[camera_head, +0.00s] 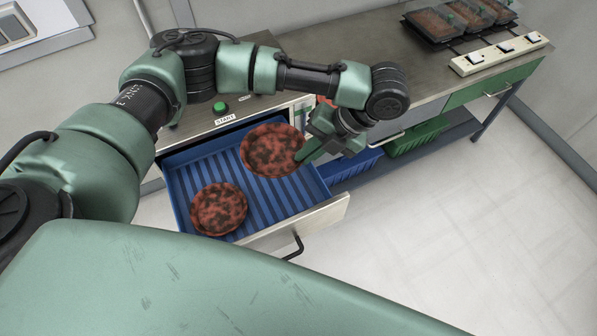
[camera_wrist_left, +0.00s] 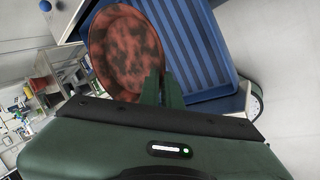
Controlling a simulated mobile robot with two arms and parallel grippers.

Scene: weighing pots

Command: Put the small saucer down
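A red saucer with dark blotches (camera_head: 271,150) is held at its right rim by my left gripper (camera_head: 303,154), above the open drawer. In the left wrist view the same saucer (camera_wrist_left: 122,48) sits between the green fingertips (camera_wrist_left: 161,88), which are shut on its rim. A second, similar saucer (camera_head: 219,208) lies flat in the front left part of the blue ribbed drawer (camera_head: 268,208). The held one looks larger in the head view, but it is also raised, so I cannot tell their true sizes apart. My right gripper is not in view.
The drawer's front panel (camera_head: 305,225) has a dark handle. The drawer floor right of the lying saucer is bare. A green START button (camera_head: 219,107) is on the cabinet. Dark trays (camera_head: 436,24) and a white switch panel (camera_head: 497,54) stand on the worktop (camera_head: 400,62). Blue (camera_head: 350,167) and green bins (camera_head: 415,137) sit below.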

